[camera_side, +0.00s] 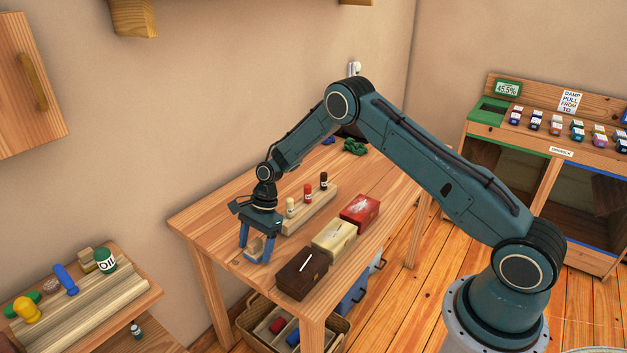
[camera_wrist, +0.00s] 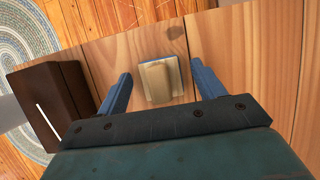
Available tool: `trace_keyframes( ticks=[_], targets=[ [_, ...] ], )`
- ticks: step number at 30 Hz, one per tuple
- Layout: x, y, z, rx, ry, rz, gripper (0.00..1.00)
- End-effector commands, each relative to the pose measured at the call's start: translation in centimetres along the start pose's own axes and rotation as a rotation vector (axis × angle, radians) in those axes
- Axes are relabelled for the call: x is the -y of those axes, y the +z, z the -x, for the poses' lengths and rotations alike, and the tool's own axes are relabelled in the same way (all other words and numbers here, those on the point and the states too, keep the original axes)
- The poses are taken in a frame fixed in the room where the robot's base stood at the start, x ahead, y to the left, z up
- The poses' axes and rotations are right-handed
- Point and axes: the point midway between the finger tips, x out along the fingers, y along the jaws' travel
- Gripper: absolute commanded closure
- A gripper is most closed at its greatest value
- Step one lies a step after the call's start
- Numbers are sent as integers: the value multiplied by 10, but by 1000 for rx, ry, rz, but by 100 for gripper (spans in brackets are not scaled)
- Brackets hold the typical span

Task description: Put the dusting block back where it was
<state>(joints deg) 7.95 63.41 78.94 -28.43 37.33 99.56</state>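The dusting block (camera_wrist: 158,82), a small pale wooden block with a raised grip and a thin blue edge, sits on the wooden table (camera_wrist: 232,40) in the wrist view. In the side view the block (camera_side: 256,245) is partly hidden by my fingers near the table's left end. My gripper (camera_wrist: 161,69) is open, with one blue finger on each side of the block. Gaps show between both fingers and the block in the wrist view. In the side view my gripper (camera_side: 255,254) points down, low over the table.
A dark brown box (camera_side: 302,272), a cream box (camera_side: 334,239) and a red box (camera_side: 360,210) stand in a row along the table's front. A wooden rack (camera_side: 310,213) with three small bottles is behind them. Green items (camera_side: 355,146) lie at the far end.

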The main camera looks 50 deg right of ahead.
Motion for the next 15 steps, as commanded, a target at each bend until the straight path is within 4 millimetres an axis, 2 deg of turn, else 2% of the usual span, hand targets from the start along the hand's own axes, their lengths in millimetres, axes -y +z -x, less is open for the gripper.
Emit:
trace_keyframes(
  ticks=[10,15],
  targets=[
    [0,1,3,0,0,0,32],
    [1,1,16,0,-2,1,32]
  ],
)
